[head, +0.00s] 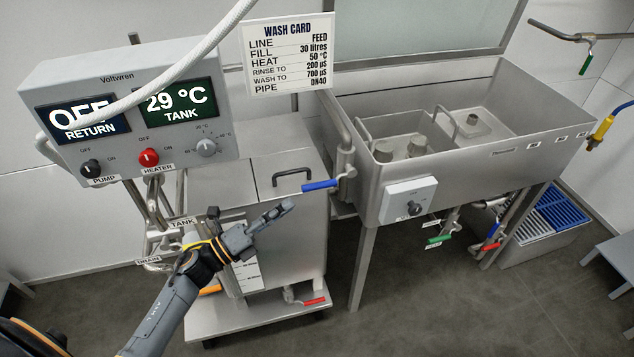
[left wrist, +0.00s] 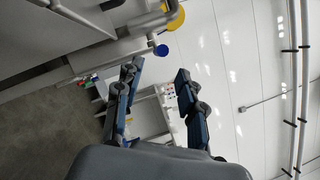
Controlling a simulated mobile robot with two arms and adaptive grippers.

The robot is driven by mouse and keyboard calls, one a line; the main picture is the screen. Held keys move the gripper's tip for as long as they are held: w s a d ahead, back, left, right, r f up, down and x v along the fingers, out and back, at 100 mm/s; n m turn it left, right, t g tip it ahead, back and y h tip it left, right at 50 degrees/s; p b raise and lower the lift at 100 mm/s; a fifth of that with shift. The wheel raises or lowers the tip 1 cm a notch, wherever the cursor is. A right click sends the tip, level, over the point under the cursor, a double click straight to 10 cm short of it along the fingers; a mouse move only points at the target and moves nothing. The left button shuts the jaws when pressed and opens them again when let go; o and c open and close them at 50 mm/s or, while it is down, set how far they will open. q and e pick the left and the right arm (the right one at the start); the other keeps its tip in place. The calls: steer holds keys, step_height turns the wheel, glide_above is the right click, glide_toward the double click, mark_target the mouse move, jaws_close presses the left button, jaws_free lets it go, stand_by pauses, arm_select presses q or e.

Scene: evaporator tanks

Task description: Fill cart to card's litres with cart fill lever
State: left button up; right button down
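A blue lever (head: 320,186) sits on the steel pipe beside the cart and points left over the cart's edge. The wash card (head: 290,55) reads FILL 30 litres. The steel cart tank (head: 300,235) has a closed lid with a dark handle, and a white scale (head: 248,275) on its front, partly behind my arm. My left gripper (head: 255,218) is in front of the cart, below and left of the blue lever and apart from it. In the left wrist view its fingers (left wrist: 158,77) are spread with nothing between them; a blue end shows beyond them. My right gripper is out of view.
The control box (head: 130,105) reads OFF RETURN and 29 °C TANK. A white hose (head: 170,75) crosses before it. A steel sink (head: 460,130) stands right, with green (head: 440,238) and red (head: 491,247) levers beneath. A red lever (head: 314,301) sits low on the cart.

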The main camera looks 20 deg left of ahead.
mark_target(317, 183)
arm_select(q)
steer(key=p+x, duration=0.1)
steer(key=x, duration=0.8)
steer(key=shift+w+d+r+p, duration=0.1)
steer(key=shift+w+d+p, duration=0.15)
steer(key=shift+w+p, duration=0.1)
steer(key=shift+c, duration=0.2)
jaws_close()
